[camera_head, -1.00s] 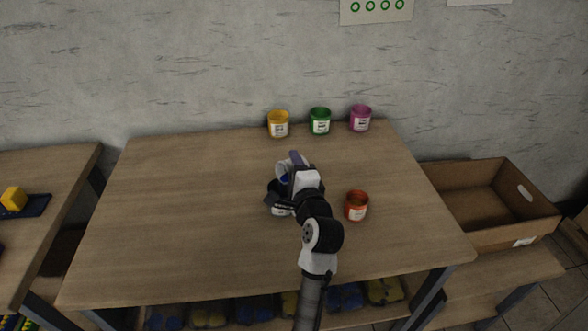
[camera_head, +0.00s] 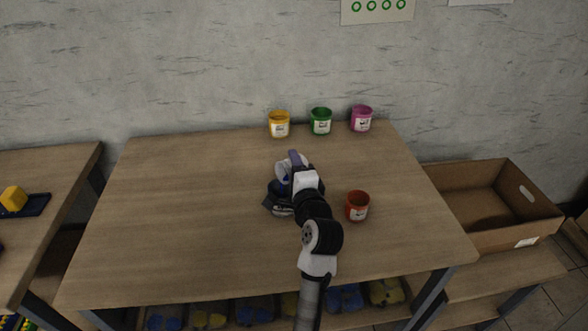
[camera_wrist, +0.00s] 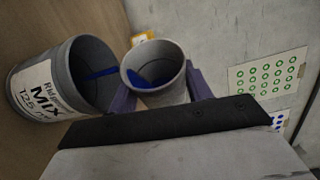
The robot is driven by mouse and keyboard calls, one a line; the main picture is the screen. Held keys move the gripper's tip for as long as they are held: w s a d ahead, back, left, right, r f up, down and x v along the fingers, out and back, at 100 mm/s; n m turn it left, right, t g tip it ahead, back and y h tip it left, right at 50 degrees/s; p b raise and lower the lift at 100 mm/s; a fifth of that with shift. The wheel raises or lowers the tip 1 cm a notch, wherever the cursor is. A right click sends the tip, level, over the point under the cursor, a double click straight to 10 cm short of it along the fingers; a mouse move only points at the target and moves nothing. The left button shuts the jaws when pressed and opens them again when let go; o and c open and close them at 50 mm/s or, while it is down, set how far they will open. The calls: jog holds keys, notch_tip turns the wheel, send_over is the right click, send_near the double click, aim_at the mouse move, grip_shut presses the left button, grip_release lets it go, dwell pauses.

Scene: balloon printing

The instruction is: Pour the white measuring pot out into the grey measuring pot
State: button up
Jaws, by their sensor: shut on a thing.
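The white measuring pot (camera_wrist: 157,72) is held between my gripper's purple fingers (camera_wrist: 158,90) in the wrist view, with blue paint inside it. In the head view the white pot (camera_head: 282,172) is tilted above the grey measuring pot (camera_head: 275,204). The grey pot (camera_wrist: 38,92) stands on the table, its label reading MIX in the wrist view. Blue shows inside it as a streak near the white pot's rim. My gripper (camera_head: 295,162) partly hides both pots in the head view. I cannot tell how much paint is left in the white pot.
An orange-red pot (camera_head: 357,207) stands right of my arm. Yellow (camera_head: 279,124), green (camera_head: 320,121) and magenta (camera_head: 361,118) pots stand along the table's back edge. The left part of the table (camera_head: 170,210) is clear. A cardboard box (camera_head: 540,218) is at the right.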

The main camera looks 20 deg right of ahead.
jog(key=shift+s+a+r+n+t+b, duration=0.1)
jog(key=shift+a+r+n+t+b, duration=0.1)
jog(key=shift+n+b, duration=0.35)
jog(key=shift+a+r+n+t+b, duration=0.1)
jog(key=shift+r+n+t+b, duration=0.1)
jog(key=shift+n+b, duration=0.3)
dwell(1.9)
jog(key=shift+s+a+r+n+t+b, duration=0.15)
jog(key=shift+a+n+t+b, duration=0.15)
jog(key=shift+n+b, duration=0.6)
jog(key=shift+w+a+r+n+t+b, duration=0.15)
jog(key=shift+n+t+b, duration=0.15)
jog(key=shift+n+b, duration=0.5)
dwell(3.3)
